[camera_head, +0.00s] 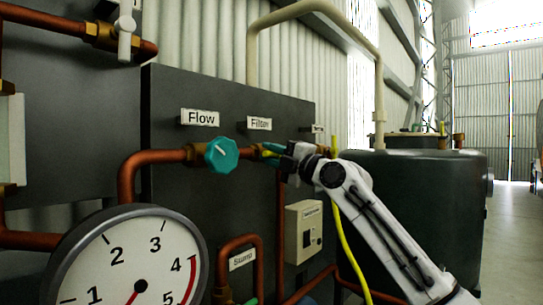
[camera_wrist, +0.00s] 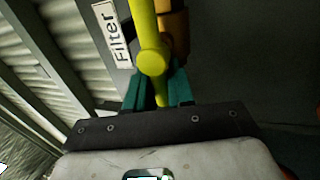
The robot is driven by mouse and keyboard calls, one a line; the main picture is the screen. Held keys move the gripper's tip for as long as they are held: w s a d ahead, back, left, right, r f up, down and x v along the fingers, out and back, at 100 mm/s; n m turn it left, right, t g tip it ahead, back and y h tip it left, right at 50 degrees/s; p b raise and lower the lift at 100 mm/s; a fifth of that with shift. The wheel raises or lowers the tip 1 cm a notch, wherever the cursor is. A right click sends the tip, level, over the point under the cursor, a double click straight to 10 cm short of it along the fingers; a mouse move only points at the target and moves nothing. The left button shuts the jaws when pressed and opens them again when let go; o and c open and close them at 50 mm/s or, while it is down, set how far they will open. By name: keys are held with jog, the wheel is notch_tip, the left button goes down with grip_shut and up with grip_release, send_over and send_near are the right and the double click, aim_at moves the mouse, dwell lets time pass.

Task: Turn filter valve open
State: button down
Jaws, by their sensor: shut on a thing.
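The filter valve has a yellow lever handle (camera_wrist: 151,61) with a round hub, beside a brass fitting (camera_wrist: 174,32) in the wrist view. The "Filter" label (camera_wrist: 112,34) is just left of it there and also shows in the head view (camera_head: 259,124). My gripper (camera_wrist: 158,92) has teal fingers on both sides of the lever's lower end and is shut on it. In the head view my gripper (camera_head: 270,152) is at the pipe just below the Filter label, and its fingers and wrist hide most of the valve.
A teal round Flow knob (camera_head: 222,155) sits close left of my gripper on the copper pipe (camera_head: 150,158). A large gauge (camera_head: 128,262) stands at lower left. A dark tank (camera_head: 430,190) is at right, with open floor beyond.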

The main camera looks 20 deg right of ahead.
jog(key=shift+a+f, duration=0.1)
jog(key=shift+f, duration=0.1)
jog(key=c, duration=1.1)
grip_release()
jog(key=shift+r, duration=0.1)
jog(key=v, duration=1.1)
jog(key=shift+w, duration=0.1)
